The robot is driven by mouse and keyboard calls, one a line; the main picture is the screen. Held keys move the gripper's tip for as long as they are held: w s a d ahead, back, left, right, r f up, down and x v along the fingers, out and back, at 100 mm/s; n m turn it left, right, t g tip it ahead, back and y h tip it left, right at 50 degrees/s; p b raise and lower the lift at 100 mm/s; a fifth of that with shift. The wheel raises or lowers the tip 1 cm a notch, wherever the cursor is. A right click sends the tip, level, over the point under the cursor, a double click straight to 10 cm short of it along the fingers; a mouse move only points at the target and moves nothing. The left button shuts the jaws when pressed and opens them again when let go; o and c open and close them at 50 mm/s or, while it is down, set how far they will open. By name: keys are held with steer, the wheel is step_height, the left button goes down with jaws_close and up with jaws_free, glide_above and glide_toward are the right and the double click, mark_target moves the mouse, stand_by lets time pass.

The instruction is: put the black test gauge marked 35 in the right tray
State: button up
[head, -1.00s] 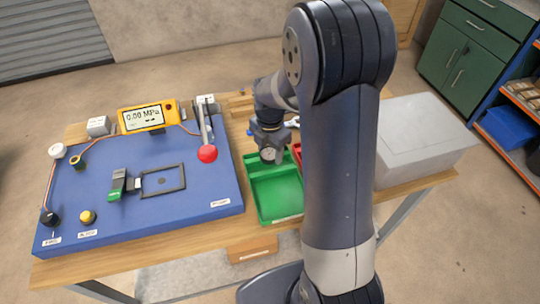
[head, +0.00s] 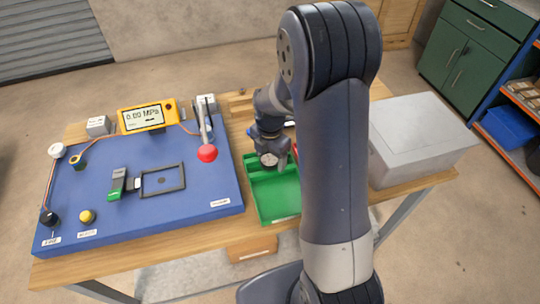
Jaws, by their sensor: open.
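A small round gauge with a pale face and dark rim (head: 268,160) shows right at my gripper (head: 271,153), over the far end of the green tray (head: 278,203). Its marking is too small to read. My gripper points down and its jaws are open. I cannot tell whether the gauge touches the jaws or rests on the tray. A red tray (head: 297,150) shows only as a sliver; my arm hides the rest. The near part of the green tray is empty.
Left of the green tray is a blue panel (head: 200,190) with a red-knobbed lever (head: 207,153), a yellow meter reading 0.00 MPa (head: 147,117) and a green-handled clamp piece (head: 117,184). A large grey box (head: 420,140) stands on the right. My arm covers the table's middle.

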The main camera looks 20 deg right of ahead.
mark_target(270, 158)
step_height(270, 158, up, 12)
steer(key=shift+r, duration=0.2)
stand_by(0.4)
steer(key=shift+f, duration=0.1)
step_height(270, 158, down, 12)
steer(key=shift+f, duration=0.25)
step_height(270, 158, up, 2)
steer(key=shift+r, duration=0.75)
steer(key=shift+f, duration=0.1)
